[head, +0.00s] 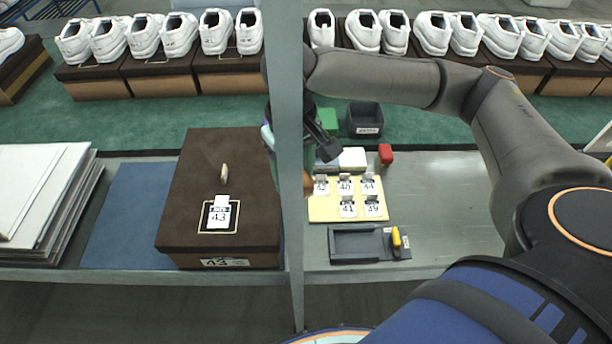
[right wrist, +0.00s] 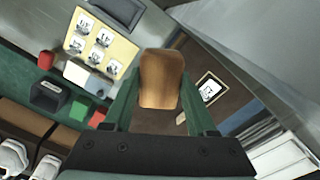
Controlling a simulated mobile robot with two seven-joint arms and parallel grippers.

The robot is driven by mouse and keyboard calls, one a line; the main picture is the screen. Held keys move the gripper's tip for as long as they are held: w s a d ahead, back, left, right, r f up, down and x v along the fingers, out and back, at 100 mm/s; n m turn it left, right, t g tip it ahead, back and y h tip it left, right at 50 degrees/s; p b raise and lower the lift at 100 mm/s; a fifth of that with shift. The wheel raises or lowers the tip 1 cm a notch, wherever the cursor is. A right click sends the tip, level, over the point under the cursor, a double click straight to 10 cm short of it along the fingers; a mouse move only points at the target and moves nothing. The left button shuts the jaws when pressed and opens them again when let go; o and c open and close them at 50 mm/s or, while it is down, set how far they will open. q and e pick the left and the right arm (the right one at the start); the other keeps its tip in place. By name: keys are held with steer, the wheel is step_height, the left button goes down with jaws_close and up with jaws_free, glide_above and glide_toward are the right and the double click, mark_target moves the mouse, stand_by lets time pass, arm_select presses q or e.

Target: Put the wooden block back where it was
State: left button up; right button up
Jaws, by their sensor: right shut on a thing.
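The wooden block (right wrist: 161,78) is brown with rounded edges. In the right wrist view my right gripper (right wrist: 160,100) is shut on it, with a green finger on each side. In the head view only a small brown part of the block (head: 307,183) shows beside the grey post, above the worktop between the shoe box and the yellow card board. The post hides most of my right gripper there. My left gripper is in neither view.
A grey post (head: 288,100) stands in front. A brown shoe box (head: 183,215) marked 43 is left, the yellow board (head: 325,211) with number cards right. A dark tray (head: 355,258), red block (head: 385,154) and dark bin (head: 364,118) are nearby. Clear worktop (head: 440,190) lies right.

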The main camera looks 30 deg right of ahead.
steer(key=f+b, duration=0.3)
steer(key=b, duration=0.1)
steer(key=shift+s+a+f, duration=0.2)
steer(key=shift+a, duration=0.05)
steer(key=f+b, duration=0.1)
steer(key=f, duration=0.1)
steer(key=f+b, duration=0.1)
steer(key=b, duration=0.1)
steer(key=f+b, duration=0.2)
steer(key=shift+w+d+f, duration=0.2)
steer(key=shift+d+f, duration=0.1)
steer(key=shift+d, duration=0.05)
